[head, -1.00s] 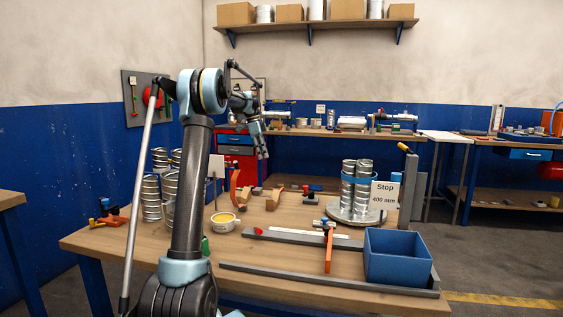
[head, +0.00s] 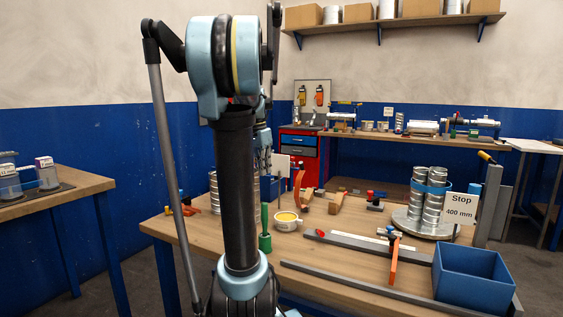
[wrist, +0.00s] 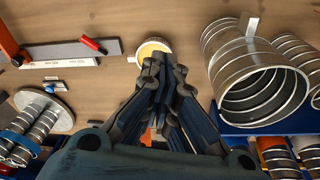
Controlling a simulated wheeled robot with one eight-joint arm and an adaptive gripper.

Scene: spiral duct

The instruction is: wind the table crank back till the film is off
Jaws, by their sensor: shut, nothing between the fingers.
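A round grey turntable (head: 404,221) stands at the right of the bench in the head view, bearing upright spiral ducts (head: 434,212). A blue film band (head: 420,186) runs around them. The turntable also shows at lower left in the wrist view (wrist: 62,112), with the blue band (wrist: 16,143) around its ducts. I cannot make out a crank on it for certain. My gripper (wrist: 165,72) is shut and empty in the wrist view, over the bench, between the turntable and a large loose duct (wrist: 235,65). My arm mostly hides the gripper in the head view.
A cup of yellow stuff (head: 286,220) stands mid-bench, near a green bottle (head: 265,232). An orange lever (head: 394,264), grey rails and a blue bin (head: 474,276) lie toward the front right. A "Stop 400 mm" sign (head: 461,206) stands by the turntable.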

